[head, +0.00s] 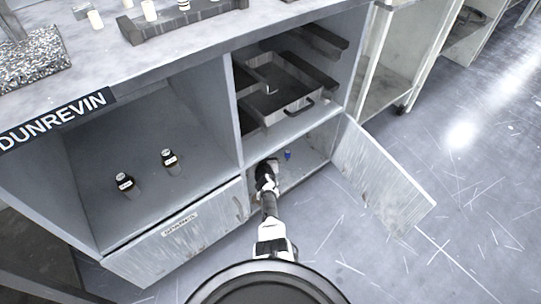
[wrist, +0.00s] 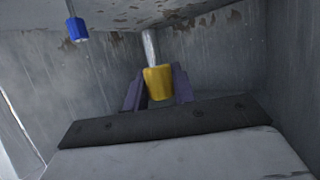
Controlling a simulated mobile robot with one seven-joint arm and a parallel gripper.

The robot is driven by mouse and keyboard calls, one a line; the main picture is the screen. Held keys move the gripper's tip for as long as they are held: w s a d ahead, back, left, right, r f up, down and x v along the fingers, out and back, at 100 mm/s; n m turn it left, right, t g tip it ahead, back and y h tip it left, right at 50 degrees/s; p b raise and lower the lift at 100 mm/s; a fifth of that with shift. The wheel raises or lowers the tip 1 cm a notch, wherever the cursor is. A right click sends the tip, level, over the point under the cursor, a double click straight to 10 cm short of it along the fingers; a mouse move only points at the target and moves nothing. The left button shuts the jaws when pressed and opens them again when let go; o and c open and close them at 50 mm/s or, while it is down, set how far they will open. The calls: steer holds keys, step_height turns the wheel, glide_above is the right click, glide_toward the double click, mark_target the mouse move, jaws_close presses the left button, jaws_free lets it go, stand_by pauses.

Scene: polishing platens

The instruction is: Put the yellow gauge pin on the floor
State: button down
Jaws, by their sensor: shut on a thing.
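The yellow gauge pin (wrist: 157,82) has a yellow body and a thin pale metal shaft. It is between the two dark purple fingers of my gripper (wrist: 158,90), which are shut on it. In the head view my gripper (head: 267,168) reaches into the lower right compartment of the cabinet, and the yellow pin is hidden there. The floor (head: 350,250) shows outside the cabinet, in front and to the right. I cannot tell from the wrist view whether the pin touches a surface.
The compartment's door (head: 385,180) is open to the right. Two dark bottles (head: 124,183) stand in the left compartment.

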steer(key=shift+w+f, duration=0.2)
steer(key=shift+f, duration=0.05)
step_height(320, 180, down, 9)
steer(key=b, duration=0.9)
steer(key=shift+f, duration=0.15)
steer(key=shift+f+b, duration=0.25)
steer(key=shift+b, duration=0.15)
steer(key=c, duration=1.1)
jaws_free()
steer(key=shift+c, duration=0.2)
steer(key=shift+r, duration=0.15)
